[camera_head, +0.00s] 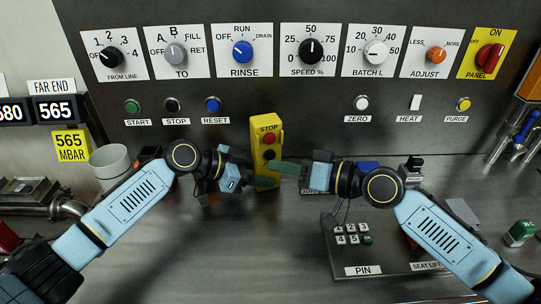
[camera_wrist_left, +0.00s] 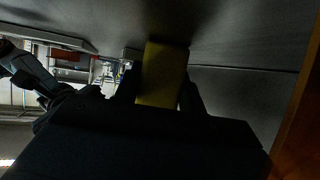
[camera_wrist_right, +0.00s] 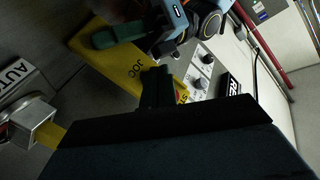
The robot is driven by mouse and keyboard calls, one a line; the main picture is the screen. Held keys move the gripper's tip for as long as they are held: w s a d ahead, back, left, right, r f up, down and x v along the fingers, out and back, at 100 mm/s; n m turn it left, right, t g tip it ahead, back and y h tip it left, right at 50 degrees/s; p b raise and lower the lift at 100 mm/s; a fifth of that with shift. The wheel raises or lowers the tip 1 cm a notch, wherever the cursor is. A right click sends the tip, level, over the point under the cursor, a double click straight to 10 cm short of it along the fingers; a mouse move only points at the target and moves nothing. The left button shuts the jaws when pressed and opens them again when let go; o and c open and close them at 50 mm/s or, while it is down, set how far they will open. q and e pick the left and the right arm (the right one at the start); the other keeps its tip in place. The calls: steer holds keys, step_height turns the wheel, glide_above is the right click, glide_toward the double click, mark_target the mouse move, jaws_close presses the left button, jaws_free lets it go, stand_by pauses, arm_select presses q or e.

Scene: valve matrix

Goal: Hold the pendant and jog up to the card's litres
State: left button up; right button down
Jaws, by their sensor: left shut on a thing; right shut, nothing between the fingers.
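The yellow pendant (camera_head: 263,130) stands upright in front of the panel, with a red STOP button (camera_head: 268,138) and a dark button below it. My left gripper (camera_head: 250,176) is shut on its lower part; the pendant's yellow body (camera_wrist_left: 162,75) shows between the fingers in the left wrist view. The word JOG (camera_wrist_right: 137,66) is on the pendant near this paddle in the right wrist view. My right gripper (camera_wrist_right: 157,88) is shut and empty, close beside the pendant; contact cannot be told.
A yellow card (camera_head: 72,146) reads 565 MBAR below a FAR END display (camera_head: 55,108) reading 565. I see no legible litres card. The BATCH L knob (camera_head: 376,52) is on the panel. A white cup (camera_head: 110,164) stands left; a PIN keypad (camera_head: 352,233) lies below my right arm.

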steer(key=shift+w, duration=0.1)
steer(key=shift+w+a, duration=0.1)
steer(key=shift+w, duration=0.25)
steer(key=shift+w+a, duration=0.1)
steer(key=shift+w, duration=0.35)
stand_by(1.9)
steer(key=shift+s, duration=0.1)
stand_by(1.3)
steer(key=shift+s+d, duration=0.25)
steer(key=shift+s, duration=0.5)
steer(key=shift+s, duration=0.1)
steer(key=shift+s+d, duration=0.25)
steer(key=shift+s, duration=0.5)
steer(key=shift+s+d, duration=0.2)
steer(key=shift+s, duration=0.6)
steer(key=shift+s+d, duration=0.25)
steer(key=shift+s, duration=0.5)
stand_by(0.8)
